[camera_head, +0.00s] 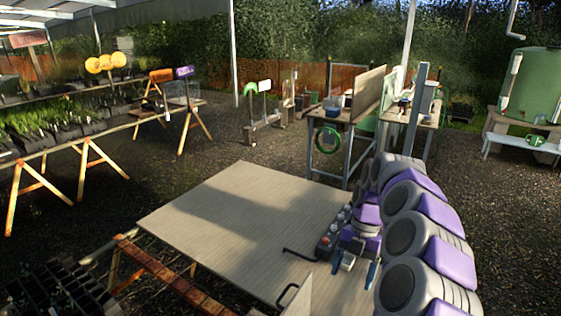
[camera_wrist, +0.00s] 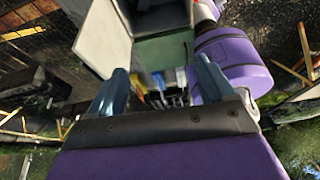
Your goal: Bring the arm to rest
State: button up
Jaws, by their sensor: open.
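My gripper (camera_head: 354,268) has two blue fingers, spread apart, with nothing visible between them. It hangs over the right part of the pale wooden table (camera_head: 225,215), below my grey and purple arm. In the wrist view my gripper (camera_wrist: 160,80) also shows its fingers wide apart. Beyond the fingertips there is a greenish box-like thing (camera_wrist: 165,50) with small yellow and blue items by it, too small to name. My arm is folded along the right side of the head view. How far the gripper is above the table, I cannot tell.
A dark holder with several round-topped items (camera_head: 335,235) stands right behind the gripper. A black handle (camera_head: 299,253) and a pale panel with a handle (camera_head: 298,298) are to its left. The table's left part is bare. Trestle benches with plants (camera_head: 60,135) stand far left.

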jog(key=s+a+r+m+t+b, duration=0.1)
jog(key=s+a+r+m, duration=0.3)
jog(key=s, duration=0.3)
jog(key=s+a+r+m, duration=0.3)
jog(key=s+a+m, duration=0.2)
jog(key=s+m, duration=0.15)
jog(key=s+d+f+m+h, duration=0.1)
jog(key=s+f+m, duration=0.2)
jog(key=s+m, duration=0.6)
jog(key=s+d+f+m+h+b, duration=0.1)
jog(key=s+f+m, duration=0.3)
jog(key=s+m, duration=0.5)
jog(key=s, duration=0.3)
jog(key=shift+s+d+t, duration=0.3)
jog(key=shift+d+t, duration=0.05)
jog(key=shift+t, duration=0.05)
jog(key=shift+c, duration=0.4)
